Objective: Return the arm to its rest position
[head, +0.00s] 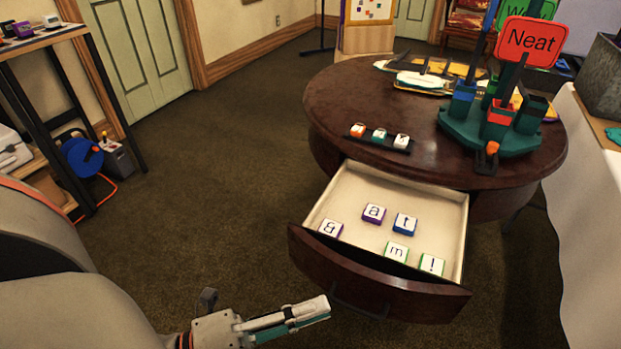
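My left arm comes in from the lower left, with the large grey link mine. My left gripper (318,309) is low in the picture, in front of the open drawer's left front corner and apart from the blocks. Its fingers point right and overlap from this side, so I cannot tell whether they are parted. I see nothing held in it. My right arm and gripper are not in the picture.
A round dark table (430,165) has its drawer (345,195) pulled out, with several letter blocks inside. Three blocks stand on a small black rack (378,140). A green holder (470,135) carries signs. Carpet (220,170) is clear between the table and left shelf (40,40).

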